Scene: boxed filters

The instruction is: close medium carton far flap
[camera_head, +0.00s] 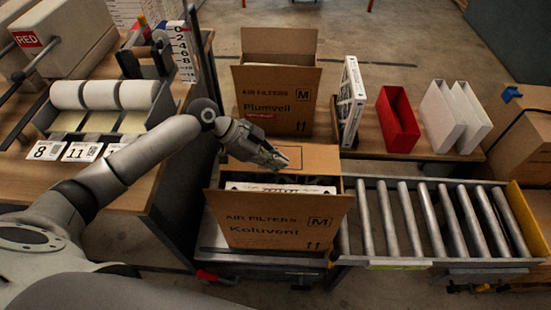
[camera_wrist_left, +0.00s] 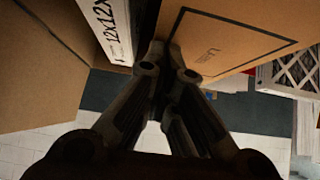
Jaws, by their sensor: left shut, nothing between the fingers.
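The medium carton (camera_head: 282,222), printed "Koluvent" with an M mark, stands open in front of me in the head view. White-edged filters (camera_head: 300,188) show inside it. Its far flap (camera_head: 318,158) stands at the back edge, leaning, not lying flat over the opening; its exact angle is hard to tell. My left gripper (camera_head: 280,163) is shut and empty above the far part of the opening, in front of the flap. In the left wrist view, the shut fingers (camera_wrist_left: 165,62) are close to a cardboard panel (camera_wrist_left: 225,35); contact is unclear. My right gripper is not in view.
Another M carton (camera_head: 275,100), printed "Plumvell", stands open behind. A white filter box (camera_head: 350,100), a red bin (camera_head: 398,120) and white bins (camera_head: 455,115) stand to its right. A roller conveyor (camera_head: 440,215) lies right of the medium carton. A label-roll bench (camera_head: 110,100) is left.

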